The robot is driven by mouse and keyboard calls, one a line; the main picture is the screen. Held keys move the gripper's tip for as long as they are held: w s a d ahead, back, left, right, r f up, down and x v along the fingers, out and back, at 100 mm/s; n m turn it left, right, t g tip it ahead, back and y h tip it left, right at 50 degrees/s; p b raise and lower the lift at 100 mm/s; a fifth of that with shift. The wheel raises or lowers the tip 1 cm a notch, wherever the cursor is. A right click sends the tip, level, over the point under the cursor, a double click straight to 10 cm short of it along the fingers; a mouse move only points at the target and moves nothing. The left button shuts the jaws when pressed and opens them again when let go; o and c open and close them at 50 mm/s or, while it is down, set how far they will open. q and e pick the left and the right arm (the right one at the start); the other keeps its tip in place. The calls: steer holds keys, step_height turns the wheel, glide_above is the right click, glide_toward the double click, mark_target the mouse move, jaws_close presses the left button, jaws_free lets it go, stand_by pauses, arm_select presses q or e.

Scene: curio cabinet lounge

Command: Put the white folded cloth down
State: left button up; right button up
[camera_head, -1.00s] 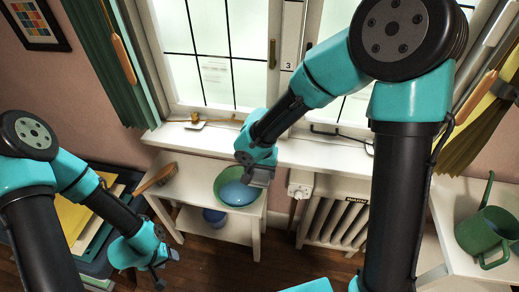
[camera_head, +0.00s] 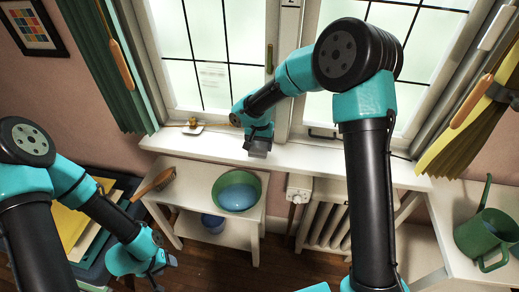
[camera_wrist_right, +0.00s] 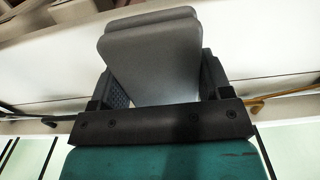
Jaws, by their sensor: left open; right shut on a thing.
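My right gripper (camera_head: 257,146) is in front of the window, over the white window sill (camera_head: 320,158). In the right wrist view it is shut on a flat, layered, folded thing, the cloth (camera_wrist_right: 152,50), which looks grey in the shade. The cloth sticks out beyond both fingers. In the head view the cloth is mostly hidden by the gripper, and I cannot tell whether it touches the sill. My left gripper (camera_head: 164,270) is open and empty at the lower left, over the floor beside the dark blue table.
Below the sill a white shelf (camera_head: 180,205) holds a green bowl (camera_head: 226,182) with a blue inside, and a brush (camera_head: 153,184). A small item (camera_head: 193,127) lies on the sill left of my right gripper. A green watering can (camera_head: 485,238) stands at right.

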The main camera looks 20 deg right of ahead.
mark_target(260, 149)
steer(key=shift+w, duration=0.25)
steer(key=shift+w+d+f, duration=0.15)
steer(key=shift+w+f, duration=0.05)
steer(key=shift+f, duration=1.55)
steer(key=shift+f, duration=0.2)
steer(key=o, duration=1.2)
steer(key=shift+r, duration=0.15)
